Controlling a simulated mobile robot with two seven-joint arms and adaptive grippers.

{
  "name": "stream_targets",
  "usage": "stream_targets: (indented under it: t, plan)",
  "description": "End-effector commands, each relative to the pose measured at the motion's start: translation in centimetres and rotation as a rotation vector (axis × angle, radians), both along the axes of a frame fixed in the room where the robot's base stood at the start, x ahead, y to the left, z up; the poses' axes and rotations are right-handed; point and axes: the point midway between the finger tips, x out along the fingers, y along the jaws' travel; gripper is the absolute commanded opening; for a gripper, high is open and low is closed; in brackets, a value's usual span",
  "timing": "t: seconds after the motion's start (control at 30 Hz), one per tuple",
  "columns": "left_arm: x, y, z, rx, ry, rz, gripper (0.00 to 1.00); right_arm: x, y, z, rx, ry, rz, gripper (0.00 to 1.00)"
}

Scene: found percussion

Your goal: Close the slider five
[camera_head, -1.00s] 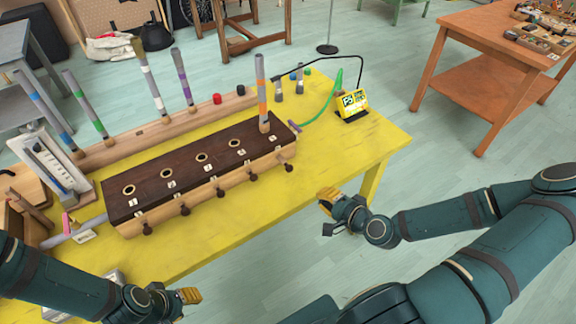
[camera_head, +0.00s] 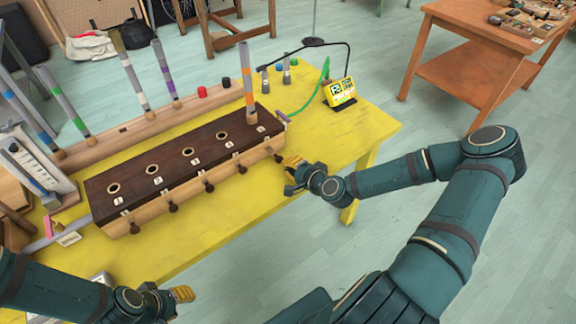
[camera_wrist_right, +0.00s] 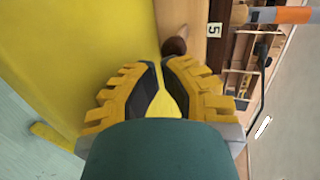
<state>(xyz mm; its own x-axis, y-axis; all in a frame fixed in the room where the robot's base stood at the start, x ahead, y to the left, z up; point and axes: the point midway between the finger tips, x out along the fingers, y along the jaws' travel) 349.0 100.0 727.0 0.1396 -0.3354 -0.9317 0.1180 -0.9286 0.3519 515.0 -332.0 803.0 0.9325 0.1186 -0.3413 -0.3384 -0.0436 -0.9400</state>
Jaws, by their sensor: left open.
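The long dark-topped wooden box (camera_head: 215,130) lies on the yellow table with a row of dark knobs along its front. The slider five knob (camera_head: 278,157) is at the right end; in the right wrist view this brown knob (camera_wrist_right: 174,46) sticks out beside the label 5 (camera_wrist_right: 214,30). My right gripper (camera_head: 291,161) is right beside that knob. In the wrist view its yellow fingertips (camera_wrist_right: 160,64) are close together with a narrow gap, just short of the knob, with nothing visibly held. My left gripper (camera_head: 183,293) is open and empty over the table's front edge.
A grey tube with orange bands (camera_head: 248,85) stands upright at the box's right end. Behind the box, several banded tubes stand in a wooden rail (camera_head: 130,132). The front table strip (camera_head: 235,215) is clear.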

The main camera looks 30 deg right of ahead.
Motion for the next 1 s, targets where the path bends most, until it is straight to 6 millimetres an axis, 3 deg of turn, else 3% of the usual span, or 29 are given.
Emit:
stream_targets:
  t: [0.17, 0.57, 0.83, 1.0]
  plan:
    - [0.0, 0.0, -0.2, 0.0, -0.001, 0.0, 0.4, 1.1, 0.1, 0.0, 0.0, 0.0, 0.0, 0.0]
    - [0.1, 0.0, -0.2, 0.0, -0.002, 0.001, 0.4, 1.4, 0.2, 0.0, 0.0, 0.0, 0.0, 0.0]
    - [0.1, 0.0, -0.5, 0.0, -0.003, 0.001, 0.4, 4.6, 0.5, 0.0, -0.001, -0.001, 0.0, 0.0]
    - [0.1, 0.0, -0.5, 0.0, -0.003, 0.001, 0.4, 5.0, 0.4, 0.0, 0.001, 0.0, -0.001, 0.0]
